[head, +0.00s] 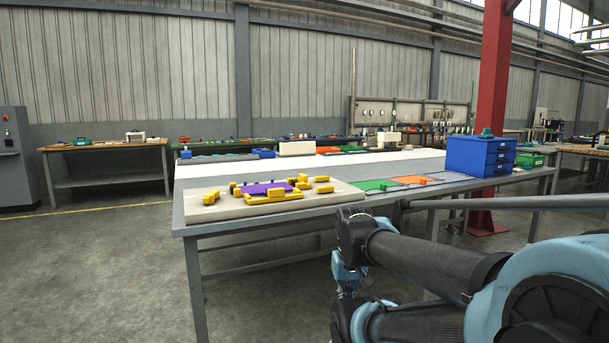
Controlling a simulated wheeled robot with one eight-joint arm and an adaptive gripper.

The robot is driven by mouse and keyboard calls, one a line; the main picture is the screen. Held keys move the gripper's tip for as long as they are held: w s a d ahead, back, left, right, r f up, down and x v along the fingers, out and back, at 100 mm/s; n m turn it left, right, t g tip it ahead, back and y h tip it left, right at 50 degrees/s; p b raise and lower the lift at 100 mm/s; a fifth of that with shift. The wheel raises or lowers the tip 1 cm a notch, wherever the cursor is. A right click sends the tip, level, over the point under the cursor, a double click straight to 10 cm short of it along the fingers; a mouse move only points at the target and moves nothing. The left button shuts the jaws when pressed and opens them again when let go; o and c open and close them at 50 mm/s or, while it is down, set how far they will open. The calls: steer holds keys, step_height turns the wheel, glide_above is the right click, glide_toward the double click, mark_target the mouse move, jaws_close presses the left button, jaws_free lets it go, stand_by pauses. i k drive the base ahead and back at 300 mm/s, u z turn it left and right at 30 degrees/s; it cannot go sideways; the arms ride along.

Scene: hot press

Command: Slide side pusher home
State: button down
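A hot-press fixture stands on a beige base board (340,196) at the near left part of the grey table. A purple plate (262,188) lies in its middle, with several yellow blocks (324,189) around it. The side pusher is probably one of these yellow pieces, but at this size I cannot tell which one or whether it touches the plate. My arm (430,265) is folded at the lower right, in front of the table and apart from the fixture. Its wrist (347,270) hangs below the tabletop's height; I cannot make out the gripper fingers.
Green (376,185) and orange (412,180) mats lie right of the fixture. A blue drawer box (480,156) stands farther right, with a red column (492,75) behind it. The table's front edge lies between my arm and the fixture. Open floor is at left.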

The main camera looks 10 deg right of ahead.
mark_target(302, 183)
steer(key=i, duration=1)
